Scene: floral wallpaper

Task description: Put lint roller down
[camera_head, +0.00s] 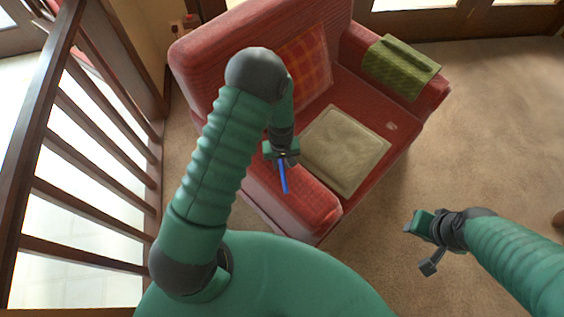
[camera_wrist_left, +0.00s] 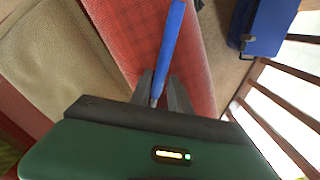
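The lint roller shows as a thin blue stick (camera_head: 284,178) in the head view and as a blue shaft (camera_wrist_left: 171,45) in the wrist view. My left gripper (camera_head: 282,158) has its two dark fingers (camera_wrist_left: 162,92) on either side of the shaft's near end and appears shut on it. It is above the near armrest of the red armchair (camera_head: 300,200). The roller's far end is cut off in the wrist view. My right gripper (camera_head: 424,245) is open and empty over the carpet at the right, its fingers well apart.
A beige cushion (camera_head: 345,150) lies on the chair seat. A plaid cushion (camera_head: 300,68) leans on the backrest. A green organizer (camera_head: 400,68) drapes the far armrest. A wooden railing (camera_head: 95,120) stands left; a blue boxy thing (camera_wrist_left: 268,25) is near it.

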